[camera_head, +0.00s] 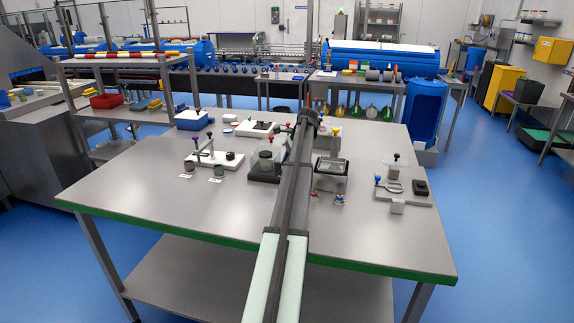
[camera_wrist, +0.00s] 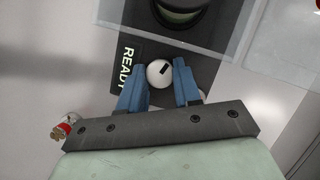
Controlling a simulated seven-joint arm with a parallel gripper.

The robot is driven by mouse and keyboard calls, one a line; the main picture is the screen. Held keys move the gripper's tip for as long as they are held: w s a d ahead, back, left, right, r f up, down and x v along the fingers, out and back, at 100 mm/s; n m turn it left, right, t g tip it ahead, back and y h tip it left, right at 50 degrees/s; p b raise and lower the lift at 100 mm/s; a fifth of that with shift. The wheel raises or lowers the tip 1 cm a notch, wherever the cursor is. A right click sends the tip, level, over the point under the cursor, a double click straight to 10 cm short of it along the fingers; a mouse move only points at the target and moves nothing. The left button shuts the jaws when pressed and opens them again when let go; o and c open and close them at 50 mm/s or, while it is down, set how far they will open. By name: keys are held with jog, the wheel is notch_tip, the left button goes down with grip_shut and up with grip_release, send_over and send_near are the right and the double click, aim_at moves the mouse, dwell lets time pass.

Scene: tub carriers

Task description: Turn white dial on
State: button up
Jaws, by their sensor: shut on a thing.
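The white dial (camera_wrist: 158,74) is round and has a short black mark on its face. It sits on a dark panel (camera_wrist: 205,72) in the wrist view. White lettering, partly covered, starts with "READ" beside it. My gripper (camera_wrist: 161,67) has its two blue fingers on either side of the dial, shut on it. A dark round part of the device (camera_wrist: 180,10) shows at the top edge of the wrist view. In the head view my own arm hides the dial and the gripper.
The steel table (camera_head: 150,200) holds several small stations. A white station with a purple-topped lever (camera_head: 215,157) stands left of my arm, and a grey plate with a black block (camera_head: 404,196) stands right. The table's front is mostly clear. A small red-and-white item (camera_wrist: 68,126) shows at lower left.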

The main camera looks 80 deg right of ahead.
jog(key=shift+n, duration=0.6)
jog(key=o, duration=1.1)
jog(key=shift+c, duration=0.2)
jog(key=shift+w+m, duration=0.1)
jog(key=shift+m, duration=0.2)
jog(key=m, duration=0.2)
jog(key=m+h, duration=0.2)
jog(key=m, duration=0.1)
jog(key=shift+a+m, duration=0.25)
jog(key=shift+m, duration=0.05)
jog(key=s+v, duration=0.1)
jog(key=v, duration=1.3)
jog(key=s+d+n+g+h, duration=0.1)
jog(key=s+d+n+h, duration=0.1)
jog(key=d+n+h, duration=0.4)
jog(key=w+a+r+n, duration=0.1)
jog(key=w+a, duration=0.3)
jog(key=w, duration=1.3)
jog(key=w+a+r+n+t, duration=0.1)
jog(key=w+a+n, duration=0.2)
jog(key=w, duration=1.3)
jog(key=shift+w+a+n+h, duration=0.4)
jog(key=shift+a, duration=0.4)
